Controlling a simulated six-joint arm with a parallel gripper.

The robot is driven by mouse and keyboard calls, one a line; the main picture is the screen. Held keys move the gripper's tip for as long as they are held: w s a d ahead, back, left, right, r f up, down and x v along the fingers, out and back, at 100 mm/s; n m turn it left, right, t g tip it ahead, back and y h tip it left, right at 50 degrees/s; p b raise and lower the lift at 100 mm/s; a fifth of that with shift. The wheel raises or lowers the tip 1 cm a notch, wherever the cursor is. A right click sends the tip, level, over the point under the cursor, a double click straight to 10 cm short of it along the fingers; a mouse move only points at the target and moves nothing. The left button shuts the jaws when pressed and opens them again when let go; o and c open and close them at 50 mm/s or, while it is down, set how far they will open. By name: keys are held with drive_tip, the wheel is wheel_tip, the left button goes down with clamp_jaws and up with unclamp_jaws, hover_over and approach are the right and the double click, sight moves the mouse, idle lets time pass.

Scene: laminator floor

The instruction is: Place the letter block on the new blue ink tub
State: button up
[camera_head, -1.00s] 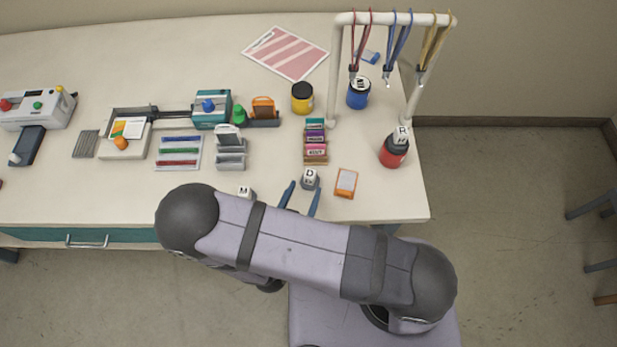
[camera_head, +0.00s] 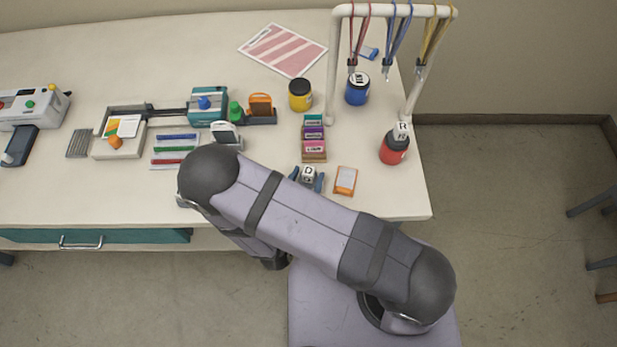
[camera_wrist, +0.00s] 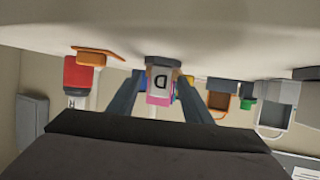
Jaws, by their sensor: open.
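A white letter block (camera_head: 308,174) marked D stands near the front edge of the table. In the wrist view the block (camera_wrist: 160,78) is between the fingers of my gripper (camera_wrist: 161,85). My gripper (camera_head: 307,180) is open, with a blue finger on each side of the block; I cannot tell whether they touch it. The blue ink tub (camera_head: 357,93) stands at the back right, under the rack, with a black-and-white top piece on it. Its label is too small to read.
A red tub (camera_head: 394,152) with a white lettered block stands right of the rack (camera_head: 333,70). A yellow tub (camera_head: 300,97) is left of it. Coloured boxes (camera_head: 313,148) stand just behind the D block, an orange-edged card (camera_head: 345,181) to its right. Cords hang above the blue tub.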

sight(308, 170)
drive_tip(key=shift+x, duration=0.95)
drive_tip(key=shift+c, duration=0.3)
clamp_jaws()
drive_tip(key=shift+r, duration=0.2)
wheel_tip(308, 170, up, 10)
drive_tip(key=p, duration=0.8)
drive_tip(key=shift+f, duration=0.1)
